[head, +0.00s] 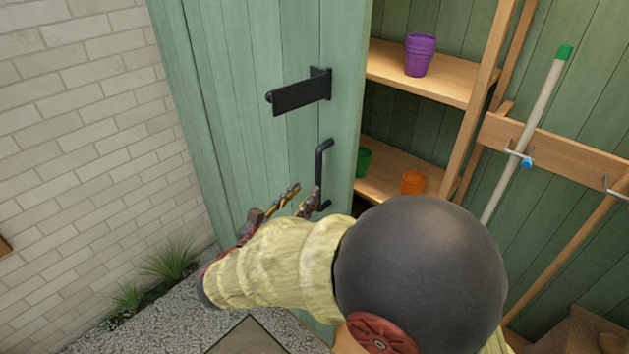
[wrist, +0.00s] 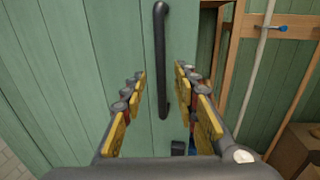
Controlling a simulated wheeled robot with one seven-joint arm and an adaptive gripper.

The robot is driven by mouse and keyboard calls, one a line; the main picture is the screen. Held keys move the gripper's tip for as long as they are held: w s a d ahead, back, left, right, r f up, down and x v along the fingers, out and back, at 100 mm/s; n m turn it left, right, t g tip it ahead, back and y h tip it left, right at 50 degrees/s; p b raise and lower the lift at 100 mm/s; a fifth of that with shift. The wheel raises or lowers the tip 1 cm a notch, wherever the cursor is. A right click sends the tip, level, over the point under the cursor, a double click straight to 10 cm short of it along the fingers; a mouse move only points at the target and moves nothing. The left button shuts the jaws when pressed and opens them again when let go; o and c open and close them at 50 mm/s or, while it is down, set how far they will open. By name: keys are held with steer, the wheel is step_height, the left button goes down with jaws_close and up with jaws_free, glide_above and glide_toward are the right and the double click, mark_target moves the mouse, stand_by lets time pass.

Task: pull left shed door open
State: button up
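The left shed door (head: 245,120) is a green planked panel that stands ajar, with the shed's inside showing past its right edge. Its black upright bar handle (head: 322,165) is near that edge; it also shows in the wrist view (wrist: 160,50). My gripper (head: 306,190) is at the lower part of the handle. In the wrist view my gripper (wrist: 158,75) is open, with one finger on each side of the handle and visible gaps to it. Whether any finger touches the door cannot be told.
A black latch plate (head: 302,94) juts from the door above the handle. Inside are shelves (head: 420,78) with a stack of purple pots (head: 420,55) and an orange pot (head: 413,182). A brick wall (head: 85,130) stands left; gravel (head: 170,320) lies below.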

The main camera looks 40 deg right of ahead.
mark_target(317, 181)
steer(key=shift+b+x, duration=1.15)
steer(key=shift+x, duration=2.6)
steer(key=shift+s+f, duration=0.1)
steer(key=shift+c, duration=1.2)
jaws_close()
